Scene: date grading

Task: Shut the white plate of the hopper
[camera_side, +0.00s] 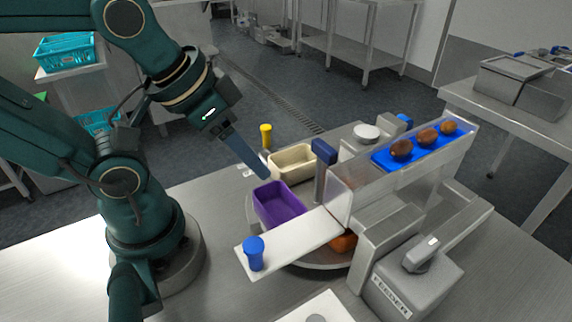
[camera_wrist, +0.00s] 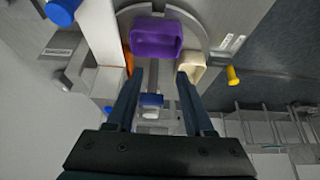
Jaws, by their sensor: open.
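The white plate (camera_side: 295,235) sticks out from the front of the hopper (camera_side: 345,185), with a blue knob (camera_side: 253,254) standing on its outer end. In the wrist view the blue knob (camera_wrist: 62,12) is at the top left, cut by the frame edge. Brown dates (camera_side: 401,149) lie in a row on the hopper's blue sloping bed (camera_side: 380,160). My gripper (camera_side: 266,176) is open and empty, pointing down above the purple bin, behind and apart from the knob. In the wrist view both fingers of my gripper (camera_wrist: 158,85) stand apart with nothing held between them.
A purple bin (camera_side: 281,207) and a cream bin (camera_side: 292,161) stand on a round turntable (camera_side: 315,266). An orange thing (camera_side: 343,243) is partly hidden under the plate. A blue-topped post (camera_side: 324,152) rises beside the hopper. A grey feeder box (camera_side: 415,285) stands at the right.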

